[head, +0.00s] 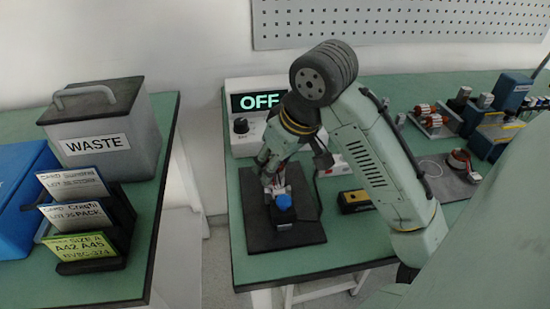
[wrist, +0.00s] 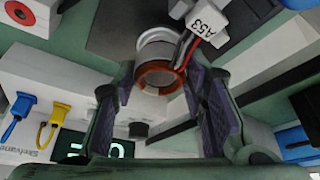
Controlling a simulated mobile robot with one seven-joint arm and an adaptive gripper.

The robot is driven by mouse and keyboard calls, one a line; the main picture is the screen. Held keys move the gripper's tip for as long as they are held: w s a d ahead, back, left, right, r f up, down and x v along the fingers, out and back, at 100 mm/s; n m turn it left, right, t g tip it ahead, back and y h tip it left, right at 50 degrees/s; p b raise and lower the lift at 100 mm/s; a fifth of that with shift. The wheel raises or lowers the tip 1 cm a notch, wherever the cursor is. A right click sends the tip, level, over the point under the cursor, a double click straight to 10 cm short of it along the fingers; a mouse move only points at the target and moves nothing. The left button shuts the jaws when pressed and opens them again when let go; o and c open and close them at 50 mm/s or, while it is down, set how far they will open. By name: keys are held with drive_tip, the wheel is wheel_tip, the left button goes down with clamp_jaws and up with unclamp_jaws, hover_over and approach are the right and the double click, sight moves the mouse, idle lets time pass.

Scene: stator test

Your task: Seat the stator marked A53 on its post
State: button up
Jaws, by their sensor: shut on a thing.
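The stator marked A53 (wrist: 158,65) is a pale ring with copper windings, red and black leads and a white A53 tag (wrist: 209,20). My gripper (wrist: 162,100) has its two dark-padded fingers on either side of it and is shut on it. In the head view my gripper (head: 270,180) points down over the black mat (head: 261,234), just behind a blue-topped part (head: 283,202). The fingers largely hide the stator there. I cannot make out the post, nor tell whether the stator touches it.
A tester with an OFF display (head: 259,101) stands behind the mat. A yellow-and-black item (head: 355,201) lies to the right. A second mat (head: 448,183) holds a copper-wound part (head: 460,160). A waste bin (head: 104,130) and card rack (head: 122,222) stand on the left table, across a gap.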

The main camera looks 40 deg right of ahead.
drive_tip(key=o, duration=1.4)
drive_tip(key=shift+c, duration=0.2)
drive_tip(key=shift+r, duration=0.1)
drive_tip(key=v, duration=1.2)
